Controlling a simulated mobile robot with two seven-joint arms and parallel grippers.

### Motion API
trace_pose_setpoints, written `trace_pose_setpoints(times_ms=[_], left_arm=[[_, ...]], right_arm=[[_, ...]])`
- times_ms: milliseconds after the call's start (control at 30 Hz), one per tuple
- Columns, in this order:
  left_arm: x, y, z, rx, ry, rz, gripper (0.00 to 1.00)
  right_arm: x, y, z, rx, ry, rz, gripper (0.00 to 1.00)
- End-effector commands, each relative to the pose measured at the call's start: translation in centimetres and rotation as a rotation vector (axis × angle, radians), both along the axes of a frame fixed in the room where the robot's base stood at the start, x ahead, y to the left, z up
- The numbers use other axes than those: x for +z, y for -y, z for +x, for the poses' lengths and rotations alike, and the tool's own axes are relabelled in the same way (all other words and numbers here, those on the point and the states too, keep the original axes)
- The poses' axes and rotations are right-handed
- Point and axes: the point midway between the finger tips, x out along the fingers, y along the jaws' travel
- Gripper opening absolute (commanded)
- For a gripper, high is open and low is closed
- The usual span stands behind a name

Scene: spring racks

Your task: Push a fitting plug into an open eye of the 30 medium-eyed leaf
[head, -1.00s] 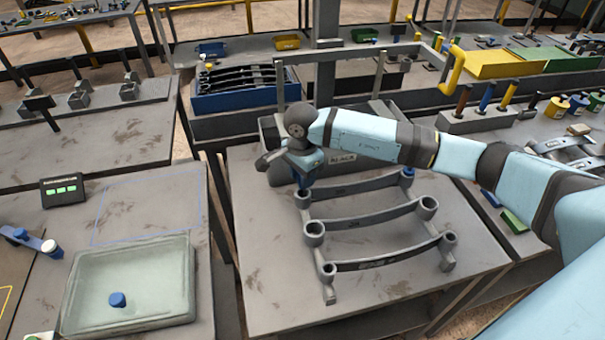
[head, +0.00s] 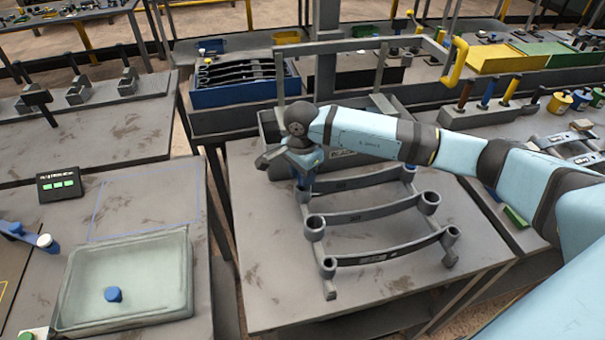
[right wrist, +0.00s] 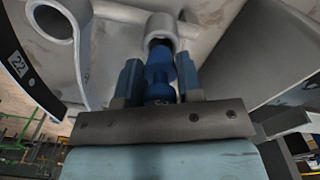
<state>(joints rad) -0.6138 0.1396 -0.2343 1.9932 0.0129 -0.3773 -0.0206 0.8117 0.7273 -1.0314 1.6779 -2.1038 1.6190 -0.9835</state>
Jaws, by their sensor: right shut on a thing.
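My right gripper (head: 304,182) is at the left end of the rearmost leaf (head: 355,182) on the rack. In the right wrist view its two fingers (right wrist: 160,78) are shut on a blue plug (right wrist: 159,72). The plug's far end is at the mouth of a grey eye (right wrist: 161,27); how deep it sits cannot be told. The middle leaf (head: 370,215) and front leaf (head: 390,252) have open-looking eyes at their ends. A label reading 22 shows on a dark leaf (right wrist: 22,66) in the wrist view. No 30 is readable. My left gripper is out of view.
A pale tray (head: 72,300) with a blue plug (head: 113,295) lies at the left. A blue crate (head: 235,97) of leaves stands behind the rack. A block with coloured handles (head: 485,115) is at the right. Bare tabletop (head: 265,280) lies left of the rack.

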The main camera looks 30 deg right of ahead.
Motion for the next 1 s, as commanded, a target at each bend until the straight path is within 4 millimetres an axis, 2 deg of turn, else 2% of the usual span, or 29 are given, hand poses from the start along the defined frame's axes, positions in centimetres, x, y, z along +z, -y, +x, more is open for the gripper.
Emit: trace_pose_setpoints(times_ms=[1000], left_arm=[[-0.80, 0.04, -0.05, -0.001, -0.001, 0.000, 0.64]], right_arm=[[-0.03, 0.02, -0.03, 0.000, 0.000, 0.000, 0.17]])
